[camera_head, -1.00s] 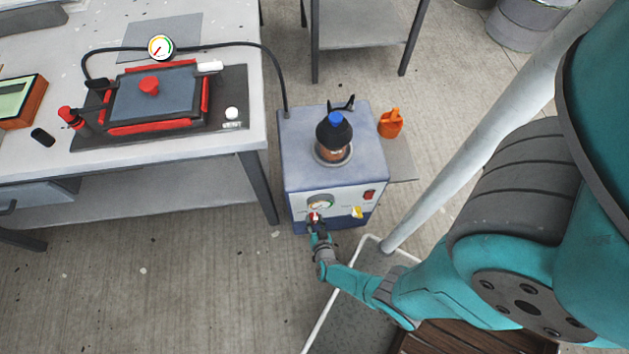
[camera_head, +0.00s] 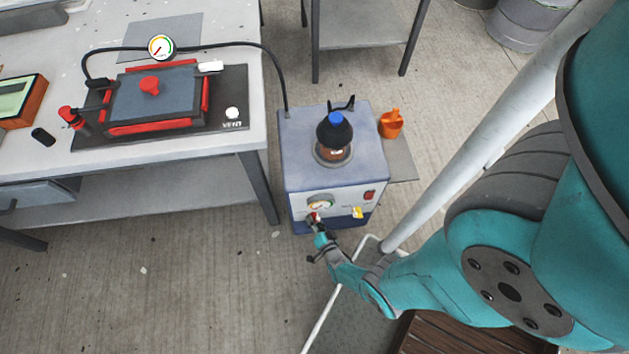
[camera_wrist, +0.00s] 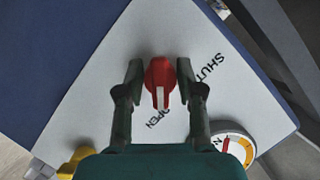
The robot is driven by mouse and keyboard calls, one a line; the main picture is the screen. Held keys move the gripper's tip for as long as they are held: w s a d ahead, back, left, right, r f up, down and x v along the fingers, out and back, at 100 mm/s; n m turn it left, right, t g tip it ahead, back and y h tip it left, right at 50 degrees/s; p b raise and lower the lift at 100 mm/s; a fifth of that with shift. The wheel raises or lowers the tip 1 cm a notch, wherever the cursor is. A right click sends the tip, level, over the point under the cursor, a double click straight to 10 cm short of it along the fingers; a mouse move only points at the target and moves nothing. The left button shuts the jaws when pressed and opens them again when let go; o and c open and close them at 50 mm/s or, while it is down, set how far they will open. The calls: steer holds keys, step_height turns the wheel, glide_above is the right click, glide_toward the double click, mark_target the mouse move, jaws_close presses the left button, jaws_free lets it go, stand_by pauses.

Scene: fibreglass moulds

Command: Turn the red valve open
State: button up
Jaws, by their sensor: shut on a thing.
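The red valve (camera_wrist: 159,72) is a knob with a white stripe on the front panel of a blue-and-white pump unit (camera_head: 300,150). In the wrist view its stripe points down, towards the OPEN label (camera_wrist: 166,118); the SHUT label (camera_wrist: 207,70) is to the upper right. My gripper (camera_wrist: 161,84) has one finger on each side of the knob and is shut on it. In the head view the gripper (camera_head: 317,224) reaches the lower left of the panel and partly covers the small valve.
A gauge (camera_head: 320,203), red switch (camera_head: 369,195) and yellow part (camera_head: 357,212) share the panel. A dark bottle (camera_head: 334,135) stands on top. A black hose (camera_head: 262,52) runs to the worktable (camera_head: 225,145) at left. An orange container (camera_head: 391,123) stands right of the unit.

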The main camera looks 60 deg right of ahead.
stand_by(0.3)
steer(key=o, duration=1.1)
steer(key=shift+o, duration=0.2)
steer(key=v, duration=0.7)
steer(key=shift+s+a, duration=0.15)
steer(key=shift+s, duration=0.05)
steer(key=shift+a+r, duration=0.1)
